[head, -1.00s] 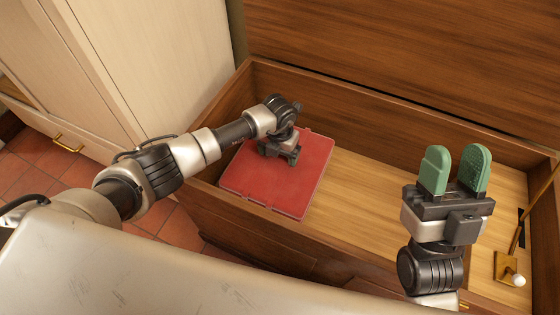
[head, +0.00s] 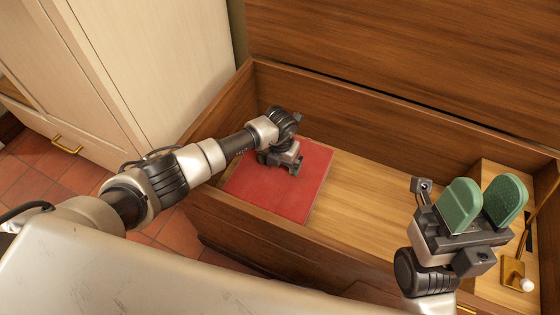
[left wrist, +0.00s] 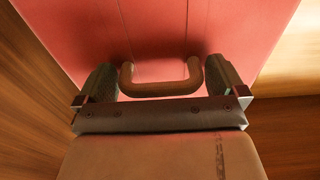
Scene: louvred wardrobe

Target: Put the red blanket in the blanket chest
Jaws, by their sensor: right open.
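The red blanket (head: 285,193) lies flat and square inside the open wooden blanket chest (head: 365,260), at its left end. In the left wrist view the blanket (left wrist: 160,25) fills the top, with a brown U-shaped handle (left wrist: 160,88) in front of it. My left gripper (head: 279,166) is over the middle of the blanket. Its fingers are wide apart, one at each end of the handle, also in the left wrist view (left wrist: 162,82); whether they touch it is hard to tell. My right gripper (head: 482,207), with green pads, is open and empty above the chest's right part.
The chest's raised lid (head: 420,60) stands behind. A brass stay (head: 514,272) is at the right end. The light wooden floor (head: 375,200) right of the blanket is bare. A pale cabinet (head: 150,60) stands at the left.

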